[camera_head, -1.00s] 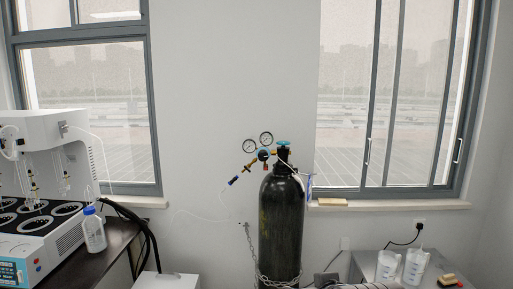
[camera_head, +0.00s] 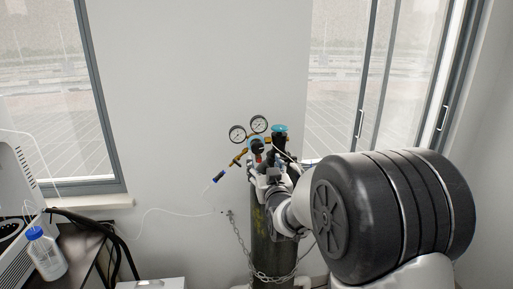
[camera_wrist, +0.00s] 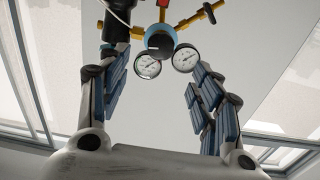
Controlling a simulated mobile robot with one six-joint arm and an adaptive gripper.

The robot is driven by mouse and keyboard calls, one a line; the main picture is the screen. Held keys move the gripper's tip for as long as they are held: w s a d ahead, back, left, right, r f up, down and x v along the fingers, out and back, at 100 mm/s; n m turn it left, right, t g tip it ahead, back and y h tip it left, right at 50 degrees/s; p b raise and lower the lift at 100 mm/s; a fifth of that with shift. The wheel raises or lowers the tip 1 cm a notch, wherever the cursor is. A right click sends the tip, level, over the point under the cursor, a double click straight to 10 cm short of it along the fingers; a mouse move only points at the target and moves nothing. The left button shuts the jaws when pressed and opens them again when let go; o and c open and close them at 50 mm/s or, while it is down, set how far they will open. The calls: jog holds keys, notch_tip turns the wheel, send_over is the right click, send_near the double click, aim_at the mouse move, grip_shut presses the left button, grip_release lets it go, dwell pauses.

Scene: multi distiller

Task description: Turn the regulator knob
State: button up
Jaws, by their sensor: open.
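The regulator knob (camera_head: 257,146) is dark with a blue ring and sits on the brass regulator, below two round gauges (camera_head: 248,129). In the wrist view the knob (camera_wrist: 160,41) shows as a black face in a blue ring, ahead and between the fingers' directions. My gripper (camera_head: 266,168) is just below the knob, its fingers spread with nothing seen between them. The fingers also show in the wrist view (camera_wrist: 155,72). I cannot tell whether any finger touches the regulator. My wrist and arm hide part of the dark gas cylinder (camera_head: 263,240).
A teal valve handwheel (camera_head: 280,130) stands just right of the regulator. A chain (camera_head: 238,240) and a thin white hose (camera_head: 160,211) hang near the cylinder. A blue-capped bottle (camera_head: 46,255) stands on the dark bench at left. The wall left of the regulator is bare.

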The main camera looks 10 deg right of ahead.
aim_at(258, 149)
jog(key=w, duration=1.2)
jog(key=shift+w+a, duration=0.1)
jog(key=shift+w, duration=0.2)
jog(key=shift+c, duration=0.3)
jog(key=c, duration=1)
